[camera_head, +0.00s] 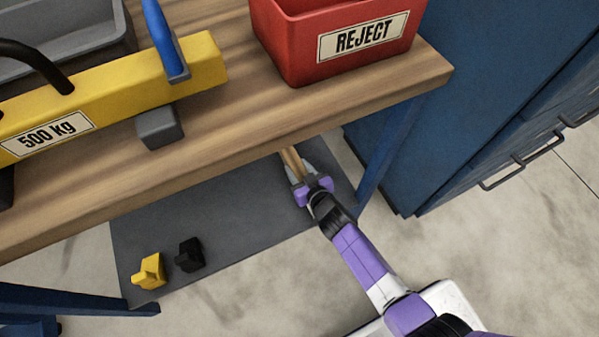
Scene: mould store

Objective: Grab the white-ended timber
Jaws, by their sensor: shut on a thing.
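My gripper (301,174) reaches under the right part of the wooden bench, low over the dark grey shelf. It is shut on a light brown timber (291,160), which shows as a narrow strip between the fingers and runs back under the bench top. The timber's far end is hidden by the bench edge, and its near end is covered by my gripper. I cannot see a white end on it. I cannot tell whether it rests on the shelf or is lifted.
The bench top (225,115) overhangs the shelf (215,240). A yellow block (149,271) and a black block (189,254) sit on the shelf's front left. A red REJECT bin (335,45) and a yellow 500 kg beam (110,98) are on top. A blue cabinet (460,100) stands right.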

